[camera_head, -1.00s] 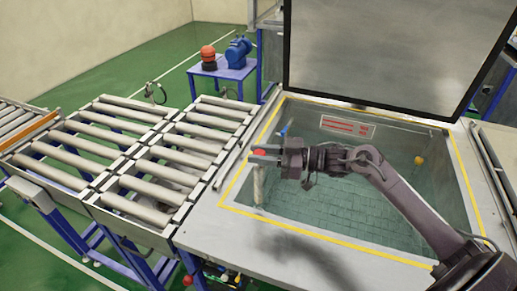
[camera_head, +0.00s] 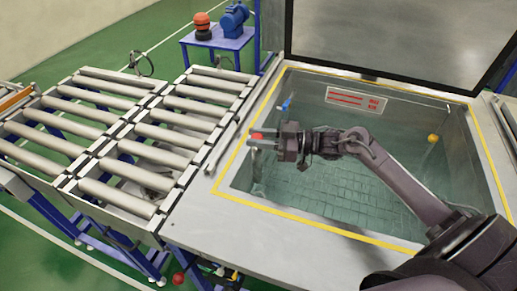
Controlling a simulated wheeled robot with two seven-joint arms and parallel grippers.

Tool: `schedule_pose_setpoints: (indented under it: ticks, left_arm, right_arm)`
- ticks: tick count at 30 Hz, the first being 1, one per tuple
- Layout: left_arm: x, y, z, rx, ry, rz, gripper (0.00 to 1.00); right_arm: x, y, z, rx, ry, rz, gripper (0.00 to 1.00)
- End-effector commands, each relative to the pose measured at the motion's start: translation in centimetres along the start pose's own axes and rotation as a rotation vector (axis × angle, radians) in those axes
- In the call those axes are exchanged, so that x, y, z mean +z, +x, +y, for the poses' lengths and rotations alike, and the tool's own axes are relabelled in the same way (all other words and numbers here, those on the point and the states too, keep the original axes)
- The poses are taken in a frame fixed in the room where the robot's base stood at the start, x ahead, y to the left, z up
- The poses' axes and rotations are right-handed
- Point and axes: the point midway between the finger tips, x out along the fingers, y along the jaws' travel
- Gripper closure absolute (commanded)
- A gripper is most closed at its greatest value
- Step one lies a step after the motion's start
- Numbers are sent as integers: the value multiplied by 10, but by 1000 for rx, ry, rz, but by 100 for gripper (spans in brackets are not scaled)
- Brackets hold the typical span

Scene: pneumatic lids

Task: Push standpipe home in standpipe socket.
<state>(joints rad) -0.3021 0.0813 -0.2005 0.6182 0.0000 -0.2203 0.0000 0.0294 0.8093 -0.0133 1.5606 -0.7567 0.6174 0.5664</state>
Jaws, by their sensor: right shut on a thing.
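My right gripper (camera_head: 264,139) is over the left side of the water-filled tank (camera_head: 226,190), inside its yellow border. It is shut on the red top of the standpipe (camera_head: 257,135). The pipe's lower part is faint below the fingers, near the tank's left wall. The standpipe socket cannot be made out, so I cannot tell how far the pipe sits in it. My left gripper is out of view.
A raised dark-framed lid (camera_head: 400,40) stands behind the tank. A blue fitting (camera_head: 286,104) is at the back left corner and a yellow ball (camera_head: 432,138) at the right wall. A roller conveyor (camera_head: 150,135) adjoins on the left.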

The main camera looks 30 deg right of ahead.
Motion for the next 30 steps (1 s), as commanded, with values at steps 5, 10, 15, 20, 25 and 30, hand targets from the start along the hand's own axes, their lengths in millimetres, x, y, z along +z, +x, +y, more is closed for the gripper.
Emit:
schedule_pose_setpoints:
  ticks: [5, 10, 15, 20, 25, 30]
  left_arm:
    - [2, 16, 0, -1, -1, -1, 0]
    - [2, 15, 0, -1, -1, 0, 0]
    - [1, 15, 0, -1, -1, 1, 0]
    - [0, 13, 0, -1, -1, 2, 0]
    - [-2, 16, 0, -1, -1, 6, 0]
    - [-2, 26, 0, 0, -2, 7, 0]
  right_arm:
    - [24, 0, 0, 1, -4, 3, 100]
    - [26, 0, 0, 0, -5, 4, 100]
    - [26, 0, 0, 0, -4, 3, 100]
    - [25, 0, 0, 1, -4, 2, 100]
    - [31, -2, 0, 1, -3, 0, 100]
    - [45, -2, 0, 1, -3, 0, 100]
